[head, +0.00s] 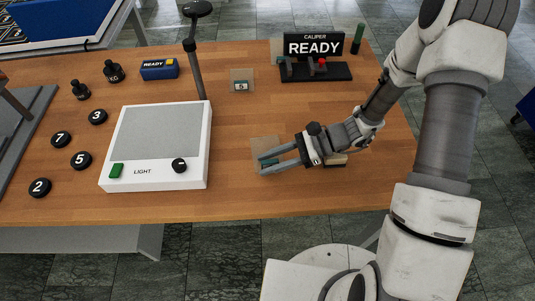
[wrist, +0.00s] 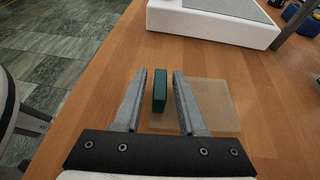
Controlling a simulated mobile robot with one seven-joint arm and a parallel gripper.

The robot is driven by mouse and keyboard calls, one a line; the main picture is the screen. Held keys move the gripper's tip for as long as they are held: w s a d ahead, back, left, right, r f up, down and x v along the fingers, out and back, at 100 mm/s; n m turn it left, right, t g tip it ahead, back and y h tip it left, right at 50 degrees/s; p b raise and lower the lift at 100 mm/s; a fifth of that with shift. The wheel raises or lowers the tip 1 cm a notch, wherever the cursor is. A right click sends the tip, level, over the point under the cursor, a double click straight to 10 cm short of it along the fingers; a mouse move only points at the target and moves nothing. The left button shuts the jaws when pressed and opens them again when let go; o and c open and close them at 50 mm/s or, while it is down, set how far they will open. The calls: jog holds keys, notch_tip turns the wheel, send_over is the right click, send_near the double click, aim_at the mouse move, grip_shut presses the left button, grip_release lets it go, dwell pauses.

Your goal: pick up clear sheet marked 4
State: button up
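A clear sheet (head: 266,144) lies on the wooden table right of the light box, with a dark green grip block (wrist: 160,91) standing on it. No number can be read on this sheet from either view. My gripper (head: 261,164) is low over the sheet, its fingers on either side of the green block. In the wrist view the fingers (wrist: 161,75) are open, with a narrow gap on each side of the block. The sheet (wrist: 215,98) stretches out to the right under the right finger.
The white light box (head: 154,145) with a lamp post stands left of my gripper. Another clear sheet marked 5 (head: 241,86) lies farther back. The caliper stand with its READY sign (head: 314,46) is at the back right. Black numbered discs (head: 81,160) lie at the left.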

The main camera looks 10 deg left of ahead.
grip_shut()
jog(key=shift+r, duration=0.15)
